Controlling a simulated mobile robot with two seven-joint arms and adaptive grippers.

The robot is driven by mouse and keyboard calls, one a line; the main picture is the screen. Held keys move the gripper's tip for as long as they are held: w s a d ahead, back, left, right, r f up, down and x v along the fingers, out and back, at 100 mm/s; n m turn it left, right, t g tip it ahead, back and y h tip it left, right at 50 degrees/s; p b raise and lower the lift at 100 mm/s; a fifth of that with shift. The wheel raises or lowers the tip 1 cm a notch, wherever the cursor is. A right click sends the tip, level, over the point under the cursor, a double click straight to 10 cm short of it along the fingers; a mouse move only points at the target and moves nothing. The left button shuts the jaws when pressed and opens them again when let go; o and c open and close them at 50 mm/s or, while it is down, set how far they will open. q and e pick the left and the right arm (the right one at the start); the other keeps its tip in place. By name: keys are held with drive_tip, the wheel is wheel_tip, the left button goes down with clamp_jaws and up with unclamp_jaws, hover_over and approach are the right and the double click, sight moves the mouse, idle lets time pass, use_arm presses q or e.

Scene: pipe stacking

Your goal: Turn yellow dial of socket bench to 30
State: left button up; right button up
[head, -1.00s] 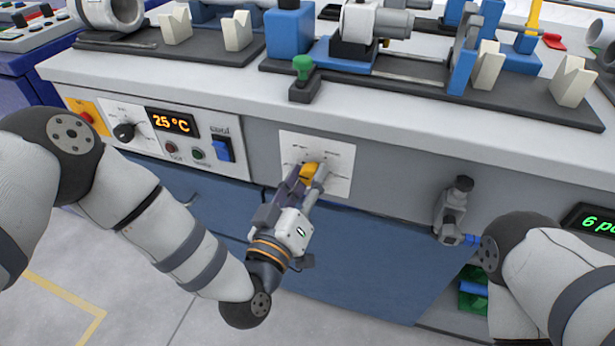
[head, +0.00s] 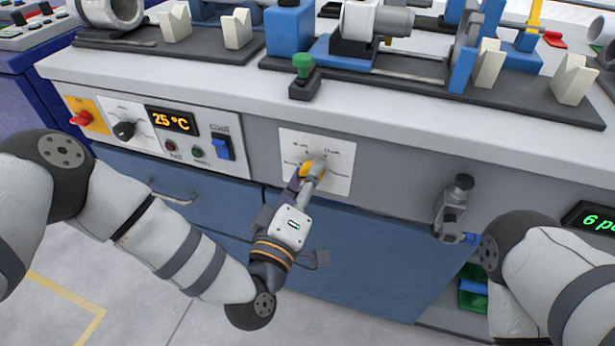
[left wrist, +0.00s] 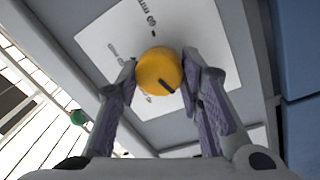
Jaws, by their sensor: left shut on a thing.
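The yellow dial (head: 311,168) sits on a white scale plate (head: 339,184) on the front of the grey bench. My left gripper (head: 314,172) is shut on the dial, its fingers covering part of it in the head view. In the left wrist view the dial (left wrist: 159,71) lies between the two finger pads, and a dark pointer mark shows on its face, toward the lower right.
Left of the plate is a control panel (head: 186,160) with a black knob (head: 124,130), a 25 °C display (head: 172,121) and a blue switch (head: 221,148). A green-topped knob (head: 303,66) stands on the bench edge. Pipes and supports fill the top.

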use_arm(q)
drive_tip(key=o, duration=1.2)
drive_tip(key=shift+c, duration=0.2)
drive_tip(key=r+v, duration=0.1)
drive_tip(key=v, duration=1.1)
drive_tip(key=shift+f, duration=0.45)
